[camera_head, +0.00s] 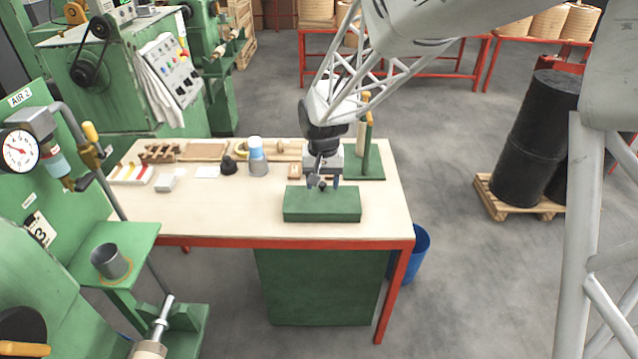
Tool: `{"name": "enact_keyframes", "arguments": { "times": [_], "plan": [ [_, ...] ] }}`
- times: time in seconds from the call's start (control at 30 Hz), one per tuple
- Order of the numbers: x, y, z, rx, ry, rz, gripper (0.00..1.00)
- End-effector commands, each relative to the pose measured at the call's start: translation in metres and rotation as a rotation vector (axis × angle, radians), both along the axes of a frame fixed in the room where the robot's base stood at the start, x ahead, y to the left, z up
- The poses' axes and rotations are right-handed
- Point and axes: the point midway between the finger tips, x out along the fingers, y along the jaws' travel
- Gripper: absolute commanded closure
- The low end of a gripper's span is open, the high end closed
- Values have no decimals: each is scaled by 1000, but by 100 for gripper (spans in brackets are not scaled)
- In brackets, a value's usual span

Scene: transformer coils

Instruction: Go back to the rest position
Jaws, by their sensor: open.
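My gripper (322,183) hangs from my arm and points down over the wooden-topped workbench (230,222). It is open, with its fingertips just above a flat green block (322,207) near the bench's front right. A small dark thing shows at the fingertips, but I cannot tell whether it is part of the gripper or lies on the block. I see nothing clearly held between the fingers.
A green post on a base (368,150) stands close behind my gripper. Green machines (120,80) stand left; a black drum (535,135) on a pallet stands right. The bench's front left is clear.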

Motion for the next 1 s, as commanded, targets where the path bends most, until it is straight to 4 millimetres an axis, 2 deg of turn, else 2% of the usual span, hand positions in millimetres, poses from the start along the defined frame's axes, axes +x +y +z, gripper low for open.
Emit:
{"name": "enact_keyframes", "arguments": {
  "times": [0.27,0.47,0.67,1.0],
  "plan": [
    [-3,-3,4,1,-3,-1,45],
    [-17,-19,23,4,-18,-2,45],
    [-48,-49,56,10,-47,-5,45],
    [-120,-102,106,14,-103,-10,45]
  ]
}}
